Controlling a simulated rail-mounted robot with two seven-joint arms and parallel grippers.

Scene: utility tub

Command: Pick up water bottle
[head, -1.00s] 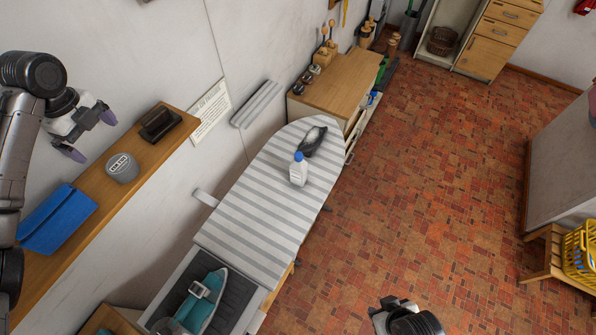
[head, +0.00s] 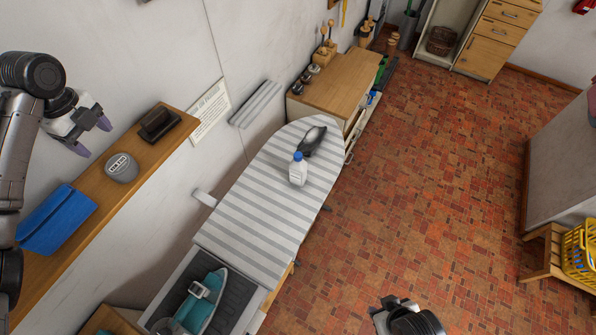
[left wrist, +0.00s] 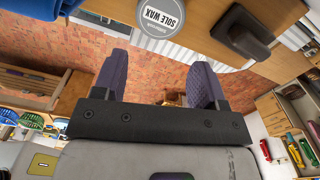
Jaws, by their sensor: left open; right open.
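The water bottle (head: 298,170) is white with a blue cap. It stands upright on the striped ironing board (head: 245,215) in the head view. My left gripper (head: 94,139) is open and empty, above the wall shelf at the upper left and well apart from the bottle. Its two purple fingers also show spread apart in the left wrist view (left wrist: 161,75). My right gripper (head: 392,305) is only partly seen at the bottom edge of the head view, over the floor and away from the bottle. I do not make out the bottle in the left wrist view.
A dark object (head: 313,139) lies just behind the bottle. A teal iron (head: 203,300) rests at the board's near end. The wooden shelf (head: 90,225) holds a grey tin (head: 121,167), a blue case (head: 57,220) and a brush (head: 160,123). Floor to the right is open.

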